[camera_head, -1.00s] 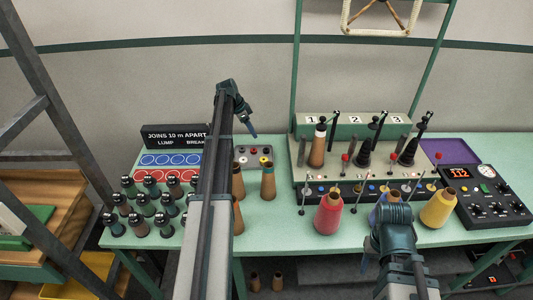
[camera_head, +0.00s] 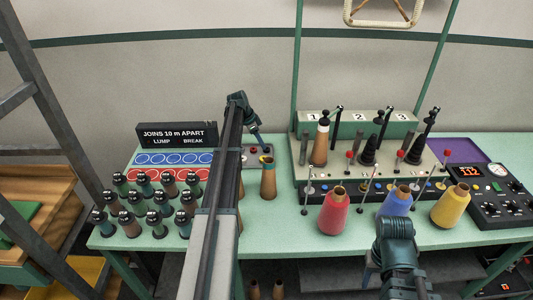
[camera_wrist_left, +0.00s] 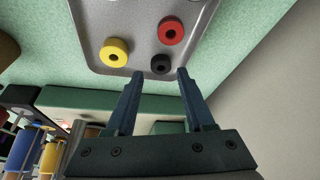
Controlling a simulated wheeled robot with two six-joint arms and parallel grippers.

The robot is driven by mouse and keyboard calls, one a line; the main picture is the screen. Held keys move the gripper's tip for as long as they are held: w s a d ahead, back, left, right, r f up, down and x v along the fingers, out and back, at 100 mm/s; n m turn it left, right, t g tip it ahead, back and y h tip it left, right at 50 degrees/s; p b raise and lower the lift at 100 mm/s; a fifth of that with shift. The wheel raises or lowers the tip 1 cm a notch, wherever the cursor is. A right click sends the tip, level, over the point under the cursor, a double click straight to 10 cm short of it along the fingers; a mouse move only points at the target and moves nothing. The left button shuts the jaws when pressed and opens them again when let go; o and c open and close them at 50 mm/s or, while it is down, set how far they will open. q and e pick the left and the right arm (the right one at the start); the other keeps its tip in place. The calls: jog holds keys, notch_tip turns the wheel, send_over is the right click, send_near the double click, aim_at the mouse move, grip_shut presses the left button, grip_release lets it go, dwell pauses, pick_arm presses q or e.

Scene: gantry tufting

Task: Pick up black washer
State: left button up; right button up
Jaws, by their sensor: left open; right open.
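The black washer (camera_wrist_left: 161,64) is a small dark ring on a grey tray (camera_wrist_left: 140,30). In the left wrist view it lies between the open fingertips of my left gripper (camera_wrist_left: 160,74), near the tray's edge. A red washer (camera_wrist_left: 171,30) and a yellow washer (camera_wrist_left: 114,52) lie on the same tray. In the head view my left gripper (camera_head: 259,142) points down over the tray (camera_head: 250,163); I cannot make out the black washer there. My right gripper (camera_head: 371,272) is empty at the table's front edge, partly hidden by its own wrist.
Brown cones (camera_head: 268,182) stand just in front of the tray. Several dark-capped spools (camera_head: 132,223) fill the table's left. Red (camera_head: 334,213), blue (camera_head: 396,202) and yellow (camera_head: 450,206) yarn cones stand in front of the threading stand (camera_head: 310,185). A control box (camera_head: 490,205) is at right.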

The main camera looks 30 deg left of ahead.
aim_at(267, 150)
pick_arm(q)
jog(key=b+x, duration=0.3)
jog(key=x, duration=0.1)
jog(key=shift+w, duration=0.1)
jog(key=shift+r, duration=0.1)
grip_shut()
